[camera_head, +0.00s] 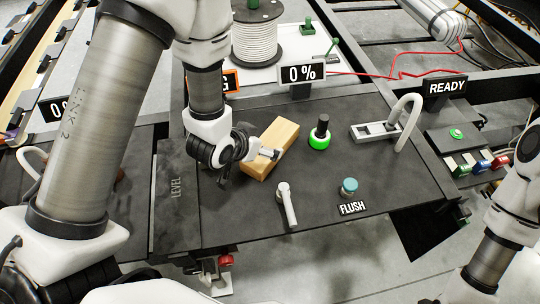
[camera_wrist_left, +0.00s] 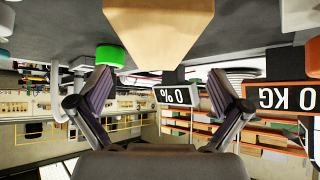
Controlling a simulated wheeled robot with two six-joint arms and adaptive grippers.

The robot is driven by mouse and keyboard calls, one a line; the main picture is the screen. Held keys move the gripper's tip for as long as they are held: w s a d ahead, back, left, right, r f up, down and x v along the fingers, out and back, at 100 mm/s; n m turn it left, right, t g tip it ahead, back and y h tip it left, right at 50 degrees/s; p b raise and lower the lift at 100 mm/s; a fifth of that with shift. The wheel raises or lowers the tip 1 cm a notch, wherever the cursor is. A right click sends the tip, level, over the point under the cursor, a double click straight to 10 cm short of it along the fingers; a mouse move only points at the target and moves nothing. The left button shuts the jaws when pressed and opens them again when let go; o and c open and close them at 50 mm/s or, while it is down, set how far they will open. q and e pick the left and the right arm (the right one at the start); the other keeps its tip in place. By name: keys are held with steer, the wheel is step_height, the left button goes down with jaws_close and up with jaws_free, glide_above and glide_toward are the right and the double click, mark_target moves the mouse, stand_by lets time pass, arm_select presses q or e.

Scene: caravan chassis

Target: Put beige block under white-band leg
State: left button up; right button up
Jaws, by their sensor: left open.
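A beige wooden block (camera_head: 279,136) lies at an angle on the dark LEVEL panel, left of the green-ringed black knob. My left gripper (camera_head: 246,162) is at its near left side, with one finger close against or over the block; contact cannot be told. In the left wrist view, the block (camera_wrist_left: 160,22) is at the top centre, and the two fingers of my gripper (camera_wrist_left: 165,85) are spread wide with nothing between them. No leg with a white band can be made out. My right arm shows at the right edge, with its gripper out of view.
The panel carries the green-ringed knob (camera_head: 320,135), a white lever (camera_head: 286,203), the FLUSH button (camera_head: 349,187) and a slotted latch with a curved handle (camera_head: 408,120). A cable spool (camera_head: 257,38) and the 0 % display (camera_head: 302,74) stand behind. Below the front edge is a red-collared support (camera_head: 222,262).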

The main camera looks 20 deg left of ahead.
mark_target(271, 145)
arm_select(q)
steer(key=p+x, duration=0.1)
steer(key=x, duration=0.5)
steer(key=shift+w+d+f, duration=0.15)
steer(key=shift+d+f, duration=0.05)
steer(key=shift+f, duration=0.2)
steer(key=shift+r, duration=0.1)
steer(key=c, duration=1.6)
step_height(271, 145, up, 9)
steer(key=shift+f, duration=0.1)
steer(key=s+f, duration=0.1)
steer(key=f, duration=0.1)
steer(key=s+f, duration=0.1)
steer(key=f, duration=0.1)
steer(key=s+d+f, duration=0.1)
steer(key=f, duration=0.1)
steer(key=shift+s+f, duration=0.25)
steer(key=shift+s, duration=0.15)
steer(key=shift+f+n+y, duration=0.3)
steer(key=shift+n+y, duration=0.1)
steer(key=shift+n, duration=0.1)
steer(key=shift+w+a+r+n+y, duration=0.3)
steer(key=shift+w+r+n+y, duration=0.1)
steer(key=shift+r+n+y, duration=0.15)
steer(key=shift+w, duration=0.1)
